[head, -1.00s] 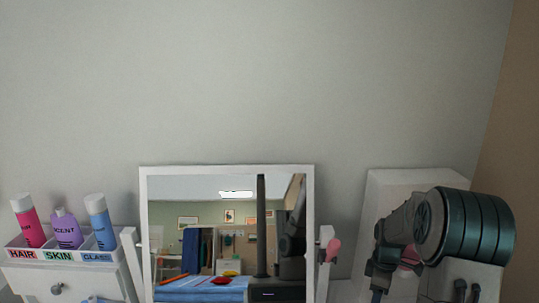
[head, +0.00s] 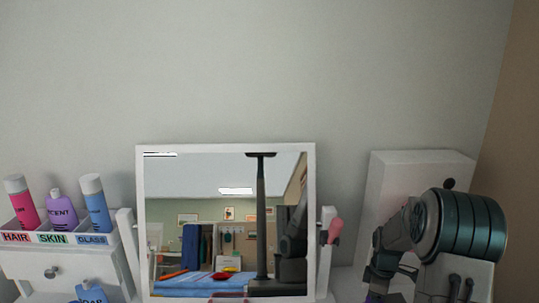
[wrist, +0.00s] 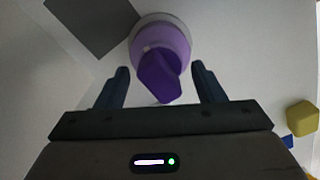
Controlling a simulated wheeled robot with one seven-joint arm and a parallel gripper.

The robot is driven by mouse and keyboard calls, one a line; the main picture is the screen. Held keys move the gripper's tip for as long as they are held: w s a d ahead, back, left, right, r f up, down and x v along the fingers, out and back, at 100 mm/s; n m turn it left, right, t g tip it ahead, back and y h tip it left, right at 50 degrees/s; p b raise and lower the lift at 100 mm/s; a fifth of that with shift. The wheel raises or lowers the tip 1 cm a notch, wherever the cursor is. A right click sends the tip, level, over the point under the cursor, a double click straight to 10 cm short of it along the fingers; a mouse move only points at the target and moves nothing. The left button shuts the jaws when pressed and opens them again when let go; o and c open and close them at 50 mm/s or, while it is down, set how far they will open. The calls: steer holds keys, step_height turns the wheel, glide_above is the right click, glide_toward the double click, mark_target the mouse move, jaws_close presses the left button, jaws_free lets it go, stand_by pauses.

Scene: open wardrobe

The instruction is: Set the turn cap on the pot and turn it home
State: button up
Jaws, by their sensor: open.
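The turn cap (wrist: 158,76), dark purple with a narrow grip, shows in the wrist view against the lighter purple pot (wrist: 162,38). The two overlap in this view, and I cannot tell how fully the cap is seated. My gripper (wrist: 162,84) is open, with one finger on each side of the cap and a visible gap on both sides. In the head view my arm hangs at the lower right, and its fingers are out of frame or hidden.
A mirror (head: 141,220) stands in the middle, with a pink piece (head: 334,231) at its right side. A labelled organiser (head: 75,240) with several bottles is at left. A white panel (head: 400,180) stands behind my arm. A yellow block (wrist: 302,115) lies right in the wrist view.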

steer(key=c, duration=1)
steer(key=m+b, duration=0.1)
steer(key=m, duration=0.3)
steer(key=shift+m, duration=0.3)
steer(key=m, duration=0.8)
steer(key=shift+r+m, duration=0.1)
steer(key=shift+m, duration=0.2)
steer(key=m, duration=0.4)
steer(key=o, duration=1.1)
steer(key=shift+c, duration=0.5)
